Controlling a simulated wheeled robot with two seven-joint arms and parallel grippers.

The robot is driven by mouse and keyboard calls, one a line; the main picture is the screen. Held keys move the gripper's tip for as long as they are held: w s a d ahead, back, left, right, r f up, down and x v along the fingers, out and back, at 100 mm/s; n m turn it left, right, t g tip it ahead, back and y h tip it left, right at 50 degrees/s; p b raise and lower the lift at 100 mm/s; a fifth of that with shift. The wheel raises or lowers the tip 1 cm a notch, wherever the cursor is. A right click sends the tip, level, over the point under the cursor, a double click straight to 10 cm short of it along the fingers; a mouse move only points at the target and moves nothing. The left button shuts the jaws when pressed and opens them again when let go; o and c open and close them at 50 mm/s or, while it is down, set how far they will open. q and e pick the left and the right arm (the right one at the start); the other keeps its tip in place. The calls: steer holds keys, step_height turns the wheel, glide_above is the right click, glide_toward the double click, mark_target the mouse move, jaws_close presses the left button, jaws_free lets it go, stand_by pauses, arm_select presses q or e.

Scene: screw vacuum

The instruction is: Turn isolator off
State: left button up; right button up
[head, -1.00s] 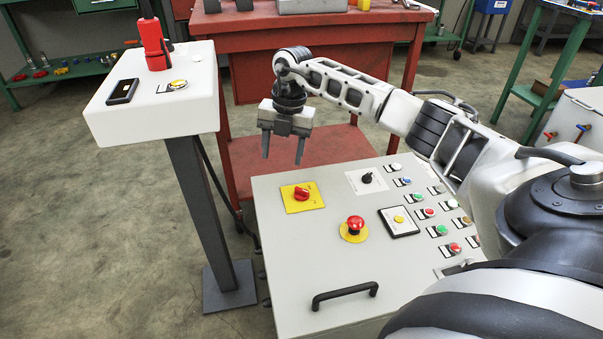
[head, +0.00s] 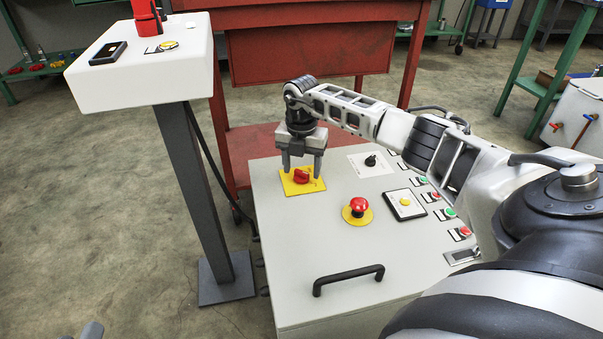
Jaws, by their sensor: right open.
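The isolator is a red rotary knob (head: 302,176) on a yellow square plate (head: 303,188), on the top of a light grey control panel (head: 345,255). My right gripper (head: 302,172) points down over the knob, open, with one finger on each side of it. I cannot tell whether the fingers touch the knob. The gripper hides the back edge of the yellow plate. At the bottom left edge a small grey part (head: 88,331), likely the tip of my left gripper, just shows; its jaws cannot be made out.
A red emergency button (head: 358,205) on a yellow disc, a black switch (head: 371,160) and a yellow button (head: 405,202) sit nearby. A black handle (head: 348,279) rises at the panel's front. A white box on a post (head: 145,75) stands left. A red bench (head: 310,50) stands behind.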

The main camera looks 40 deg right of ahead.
steer(key=shift+f, duration=0.65)
steer(key=c, duration=1)
arm_select(q)
steer(key=shift+r, duration=0.35)
arm_select(e)
steer(key=shift+o, duration=0.2)
